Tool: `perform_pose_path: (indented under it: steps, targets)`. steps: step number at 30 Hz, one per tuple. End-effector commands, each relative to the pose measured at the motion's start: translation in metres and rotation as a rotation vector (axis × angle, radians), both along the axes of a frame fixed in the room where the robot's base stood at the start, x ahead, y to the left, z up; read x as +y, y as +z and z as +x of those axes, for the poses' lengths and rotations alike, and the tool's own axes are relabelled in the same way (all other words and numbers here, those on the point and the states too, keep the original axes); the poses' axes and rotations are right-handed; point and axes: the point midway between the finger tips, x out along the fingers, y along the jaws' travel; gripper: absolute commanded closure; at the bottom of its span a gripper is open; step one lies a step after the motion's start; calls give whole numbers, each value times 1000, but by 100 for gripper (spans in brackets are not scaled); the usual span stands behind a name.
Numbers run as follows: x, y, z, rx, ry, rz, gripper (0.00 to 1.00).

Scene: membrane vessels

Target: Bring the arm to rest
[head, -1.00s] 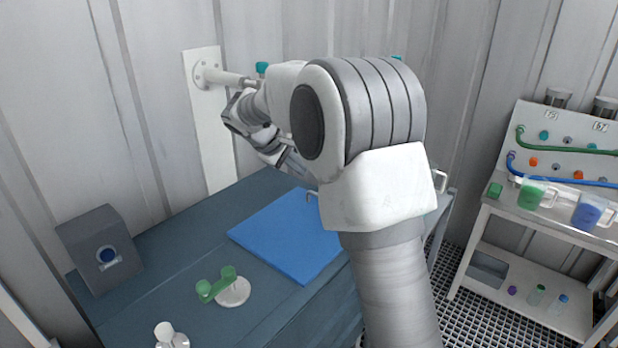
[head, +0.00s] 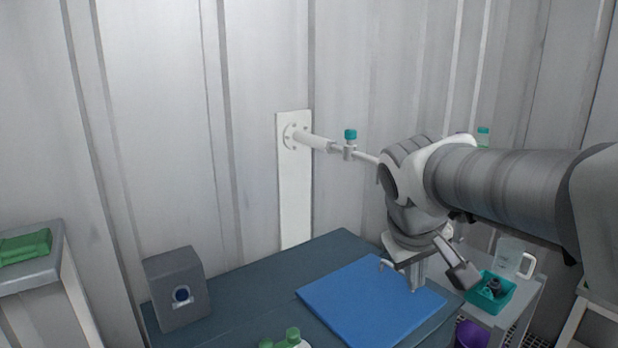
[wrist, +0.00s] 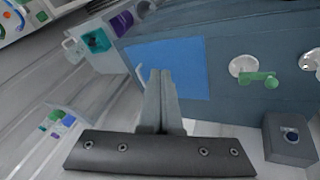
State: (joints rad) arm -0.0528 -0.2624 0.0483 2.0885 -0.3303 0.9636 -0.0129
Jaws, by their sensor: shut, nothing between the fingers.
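My arm reaches in from the right in the head view. My gripper (head: 418,284) points down in front of the right part of the blue mat (head: 345,300); the gap between them is hard to judge. In the wrist view my gripper (wrist: 160,76) shows its two fingers together, with nothing between them. The blue mat (wrist: 190,60) lies beyond the fingertips there. A thin pale hook (head: 386,264) shows beside the gripper; I cannot tell what it is fixed to.
A wall pipe with a teal-capped valve (head: 350,136) runs behind my wrist. A grey box (head: 176,289) and a green-armed piece (head: 291,338) stand on the dark bench. A teal tray (head: 508,298) and a clear jug (head: 508,258) stand at right.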

Motion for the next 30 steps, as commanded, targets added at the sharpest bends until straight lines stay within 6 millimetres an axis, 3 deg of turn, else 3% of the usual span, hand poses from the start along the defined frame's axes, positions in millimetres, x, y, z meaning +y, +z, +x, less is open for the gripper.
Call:
perform_pose_path:
  steps: [1, 6, 12, 18, 30]
  targets:
    - [0, 0, -19, -16, -21, 36, 100]
    - [7, -13, -73, -61, -87, 165, 100]
    - [17, -31, -118, -105, -145, 291, 100]
    - [22, -41, -134, -124, -170, 348, 100]
    - [23, -42, -135, -124, -171, 349, 100]
